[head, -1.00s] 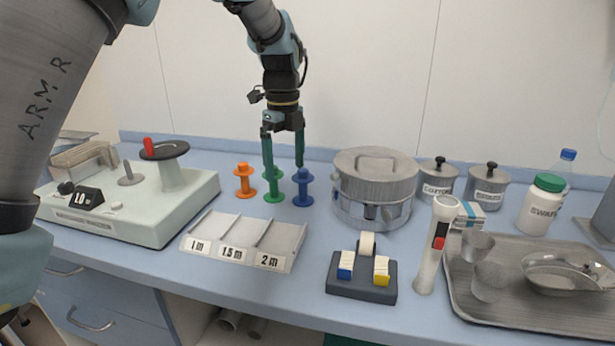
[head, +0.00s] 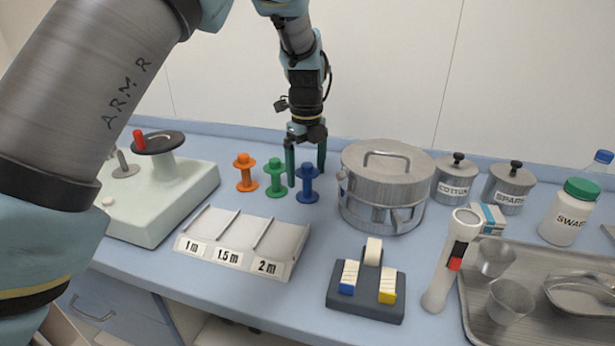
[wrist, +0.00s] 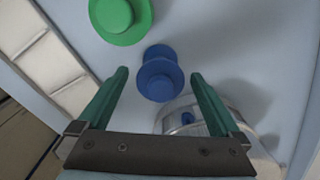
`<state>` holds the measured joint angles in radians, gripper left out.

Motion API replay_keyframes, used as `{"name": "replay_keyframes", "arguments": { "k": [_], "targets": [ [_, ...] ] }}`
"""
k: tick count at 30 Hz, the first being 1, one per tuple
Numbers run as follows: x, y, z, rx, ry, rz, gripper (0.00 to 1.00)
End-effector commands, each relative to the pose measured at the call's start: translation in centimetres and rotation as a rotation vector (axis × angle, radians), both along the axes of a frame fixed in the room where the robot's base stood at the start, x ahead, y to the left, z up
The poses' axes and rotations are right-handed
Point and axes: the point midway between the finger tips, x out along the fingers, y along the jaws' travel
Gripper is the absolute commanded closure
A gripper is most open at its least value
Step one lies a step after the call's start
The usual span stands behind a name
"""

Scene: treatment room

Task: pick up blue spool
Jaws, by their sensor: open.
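The blue spool (head: 307,184) stands upright on the blue counter, rightmost of three spools. My gripper (head: 306,178) is open, with its two green fingers pointing down. In the head view one finger shows left of the blue spool and the other behind its right side. In the wrist view the blue spool (wrist: 160,75) lies between and just beyond the open fingertips (wrist: 158,75). Nothing is held. I cannot tell the exact height of the fingertips above the counter.
A green spool (head: 275,179) stands close on the left, with an orange spool (head: 246,174) beyond it. A steel drum (head: 386,190) stands close on the right. A labelled three-slot tray (head: 243,241) lies in front. A white machine (head: 165,200) is at the left.

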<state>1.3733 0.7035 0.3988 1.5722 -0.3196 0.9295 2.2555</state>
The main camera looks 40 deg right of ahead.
Motion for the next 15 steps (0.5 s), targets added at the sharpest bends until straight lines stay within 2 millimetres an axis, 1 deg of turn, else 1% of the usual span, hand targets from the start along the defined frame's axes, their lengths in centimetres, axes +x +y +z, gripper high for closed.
{"name": "replay_keyframes", "arguments": {
  "k": [7,10,15],
  "targets": [
    [-0.2,0.0,-3.3,0.005,0.001,-0.002,0.0],
    [-0.2,-0.1,-3.9,0.001,0.0,0.0,0.0],
    [-0.2,-0.1,-4.1,0.001,0.0,-0.001,0.0]
  ]
}}
